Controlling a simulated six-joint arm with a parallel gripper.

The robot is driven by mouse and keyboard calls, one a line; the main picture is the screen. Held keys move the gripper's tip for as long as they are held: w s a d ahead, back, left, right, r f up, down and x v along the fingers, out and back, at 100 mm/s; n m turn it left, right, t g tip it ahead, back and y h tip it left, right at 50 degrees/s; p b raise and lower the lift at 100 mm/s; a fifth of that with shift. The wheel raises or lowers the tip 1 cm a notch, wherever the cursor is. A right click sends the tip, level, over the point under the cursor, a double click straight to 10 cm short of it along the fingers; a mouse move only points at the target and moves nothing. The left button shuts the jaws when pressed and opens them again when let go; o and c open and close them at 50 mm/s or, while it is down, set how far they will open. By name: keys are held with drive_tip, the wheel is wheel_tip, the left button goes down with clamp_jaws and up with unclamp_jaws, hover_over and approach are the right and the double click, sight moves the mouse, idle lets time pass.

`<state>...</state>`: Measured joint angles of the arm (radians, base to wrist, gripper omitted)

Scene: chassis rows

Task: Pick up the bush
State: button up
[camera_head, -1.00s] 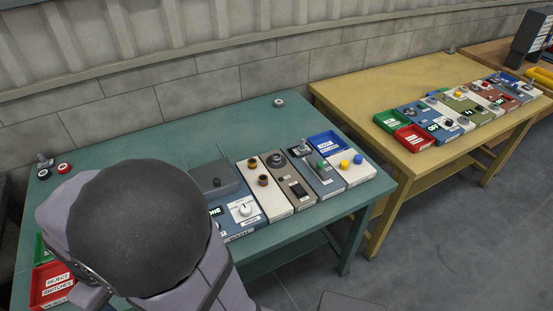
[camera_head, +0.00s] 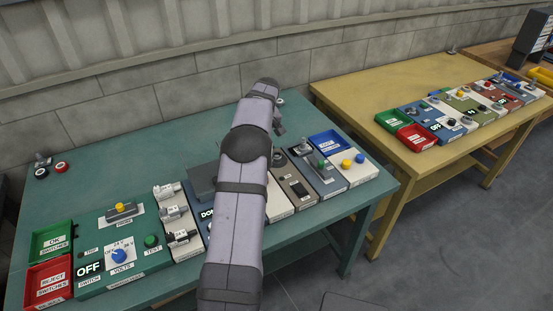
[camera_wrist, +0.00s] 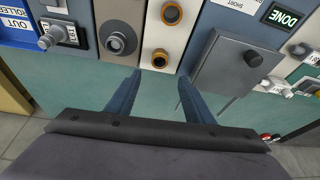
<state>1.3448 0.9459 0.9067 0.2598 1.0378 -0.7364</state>
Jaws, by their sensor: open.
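Two orange-ringed round parts with dark centres stand on a white panel in the wrist view, an upper one (camera_wrist: 172,13) and a lower one (camera_wrist: 160,58). They look like bushes, but no label I can read confirms it. My gripper (camera_wrist: 160,72) is open and empty, its two fingers apart on either side of the lower ringed part's line. Whether the fingertips are level with it or above it I cannot tell. In the head view my arm hides both parts. My gripper (camera_head: 279,127) shows there only in part, over the green table (camera_head: 110,165).
A grey round part (camera_wrist: 120,42) on a brown panel is left of the fingers, and a grey box (camera_wrist: 228,68) is close on the right. A blue tray (camera_head: 325,141), green tray (camera_head: 52,239) and red tray (camera_head: 48,282) sit on the table. The table's back strip is mostly clear.

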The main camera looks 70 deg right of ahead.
approach(277, 156)
drive_tip(key=shift+w+d+f+m+h+p, duration=0.15)
drive_tip(key=shift+f+m+h+p, duration=0.05)
drive_tip(key=shift+f, duration=0.4)
drive_tip(key=shift+w+d+f+m+h+p, duration=0.1)
drive_tip(key=shift+d+f+m+h+p, duration=0.1)
drive_tip(key=shift+f, duration=0.4)
drive_tip(key=shift+a+p+x, duration=0.15)
drive_tip(key=shift+p+x, duration=0.4)
drive_tip(key=shift+x, duration=0.3)
drive_tip(key=shift+a+p+x, duration=0.2)
drive_tip(key=shift+p+x, duration=0.35)
drive_tip(key=shift+x, duration=1.3)
drive_tip(key=shift+w, duration=0.1)
drive_tip(key=shift+c, duration=0.6)
drive_tip(key=shift+r, duration=0.1)
clamp_jaws()
drive_tip(key=shift+r, duration=0.1)
wheel_tip(277, 156, up, 10)
drive_tip(key=shift+b, duration=0.3)
